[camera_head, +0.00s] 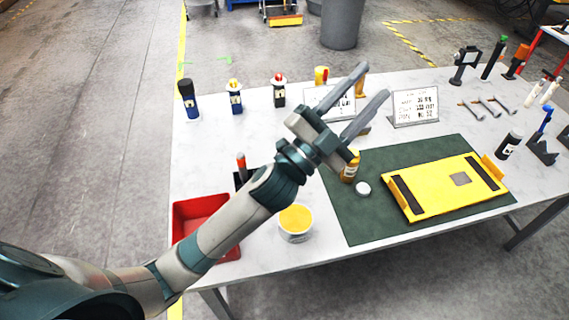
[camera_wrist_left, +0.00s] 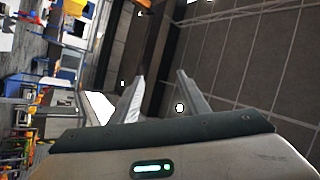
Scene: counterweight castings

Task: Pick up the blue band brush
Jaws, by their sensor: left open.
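A blue-handled item that looks like the blue band brush (camera_head: 546,120) stands tilted in a dark holder (camera_head: 541,151) at the right end of the table. Its lower end is hidden in the holder. My left gripper (camera_head: 373,82) is open above the back middle of the table, well to the left of the blue item, with nothing between its fingers. In the left wrist view my left gripper (camera_wrist_left: 160,77) is also open and empty, and no brush can be made out there. My right gripper is not in view.
The pale table (camera_head: 222,125) carries a green mat (camera_head: 370,222) with a yellow plate (camera_head: 430,199), a red bin (camera_head: 186,222), a tub (camera_head: 296,235) and several bottles.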

